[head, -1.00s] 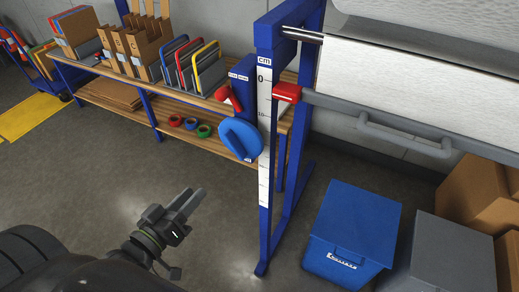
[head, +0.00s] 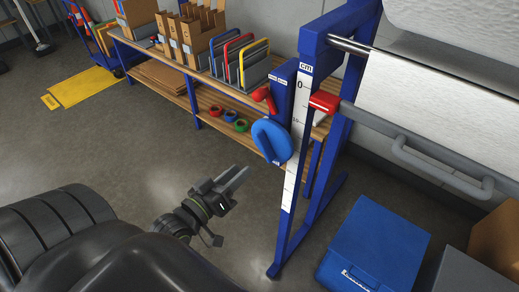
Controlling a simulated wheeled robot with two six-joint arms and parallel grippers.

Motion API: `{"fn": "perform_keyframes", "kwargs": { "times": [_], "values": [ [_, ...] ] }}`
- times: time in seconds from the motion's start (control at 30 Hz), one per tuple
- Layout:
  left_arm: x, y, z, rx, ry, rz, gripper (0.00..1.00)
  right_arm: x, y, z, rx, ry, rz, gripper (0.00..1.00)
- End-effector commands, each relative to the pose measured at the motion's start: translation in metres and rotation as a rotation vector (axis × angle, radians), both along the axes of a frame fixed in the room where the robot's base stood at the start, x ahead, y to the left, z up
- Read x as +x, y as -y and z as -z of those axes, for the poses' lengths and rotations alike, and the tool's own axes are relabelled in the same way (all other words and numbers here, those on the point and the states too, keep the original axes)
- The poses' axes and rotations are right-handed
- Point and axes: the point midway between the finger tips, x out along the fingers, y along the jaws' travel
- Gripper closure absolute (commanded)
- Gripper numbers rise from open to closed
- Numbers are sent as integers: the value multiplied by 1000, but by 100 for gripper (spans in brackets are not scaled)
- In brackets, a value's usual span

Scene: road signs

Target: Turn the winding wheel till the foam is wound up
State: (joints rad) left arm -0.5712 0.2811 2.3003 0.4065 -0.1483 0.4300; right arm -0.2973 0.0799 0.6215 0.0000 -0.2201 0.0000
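The blue winding wheel (head: 271,141) is mounted on the side of a blue upright stand, below a small red lever (head: 264,98). White foam (head: 440,85) hangs as a sheet under a thick roll (head: 455,22) at the upper right. A white cm scale (head: 297,140) runs down the post, and a red pointer (head: 324,102) sits beside it a little below 0. My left gripper (head: 238,177) is below and left of the wheel in the picture, apart from it. Its fingers look parted and empty. My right gripper is out of view.
A grey bar with a handle (head: 440,170) crosses in front of the foam. A blue box (head: 375,245) stands on the floor at the lower right. A wooden bench (head: 180,75) with boxes and coloured frames stands behind.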

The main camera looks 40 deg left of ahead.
Motion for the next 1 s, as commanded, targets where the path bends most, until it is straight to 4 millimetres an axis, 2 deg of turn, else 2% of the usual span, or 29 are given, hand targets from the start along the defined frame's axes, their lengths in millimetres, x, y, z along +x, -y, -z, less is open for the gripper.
{"fn": "perform_keyframes", "kwargs": {
  "times": [0.3,0.5,0.7,0.93,1.0],
  "values": [
    [55,4,-2,-2,2,0,66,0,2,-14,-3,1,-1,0],
    [78,6,-1,-1,0,0,66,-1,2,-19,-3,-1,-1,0],
    [87,7,0,0,-1,1,66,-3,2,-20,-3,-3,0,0],
    [88,7,0,-1,-1,0,66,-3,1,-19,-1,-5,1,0],
    [87,7,0,-1,-1,0,73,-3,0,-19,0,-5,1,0]
  ]
}}
